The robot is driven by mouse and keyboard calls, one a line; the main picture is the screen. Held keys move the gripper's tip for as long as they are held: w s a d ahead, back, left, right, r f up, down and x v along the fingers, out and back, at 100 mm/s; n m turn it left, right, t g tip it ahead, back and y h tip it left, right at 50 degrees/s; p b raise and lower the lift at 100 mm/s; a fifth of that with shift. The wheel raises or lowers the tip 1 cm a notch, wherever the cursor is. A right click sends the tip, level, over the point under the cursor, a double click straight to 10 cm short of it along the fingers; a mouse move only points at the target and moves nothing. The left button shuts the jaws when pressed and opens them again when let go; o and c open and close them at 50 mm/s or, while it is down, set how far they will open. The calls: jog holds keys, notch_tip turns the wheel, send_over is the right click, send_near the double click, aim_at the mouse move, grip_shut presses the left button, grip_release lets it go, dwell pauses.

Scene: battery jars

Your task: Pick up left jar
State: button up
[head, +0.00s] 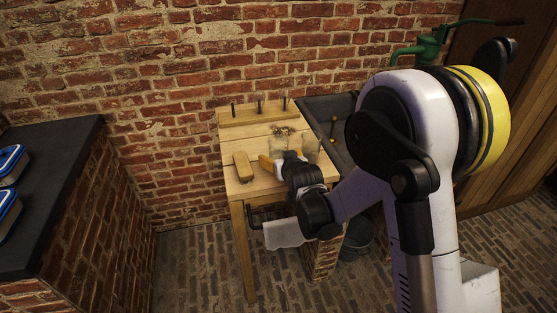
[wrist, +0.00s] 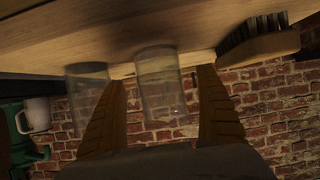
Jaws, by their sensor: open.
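The left jar is clear glass and stands on the wooden table, faintly visible in the head view (head: 278,144) beyond my gripper. In the wrist view, which shows the scene upside down, this jar (wrist: 160,88) is between my two fingers, with a narrow gap on each side. My gripper (head: 282,158) is open and low over the table; its orange-brown fingers also show in the wrist view (wrist: 162,76). A second clear jar (wrist: 88,95) is partly behind one finger in the wrist view; it is only faint in the head view (head: 313,151).
A wooden brush (head: 242,167) lies left of my gripper; its dark bristles show in the wrist view (wrist: 252,28). Upright dark pegs (head: 259,106) line the table's back. A dark sink (head: 335,120) adjoins on the right, below a green pump (head: 428,47). A brick wall is behind.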

jog(key=shift+x, duration=1.2)
jog(key=shift+s, duration=0.1)
jog(key=shift+c, duration=0.2)
jog(key=c, duration=1.4)
jog(key=shift+r, duration=0.15)
jog(key=shift+c, duration=0.2)
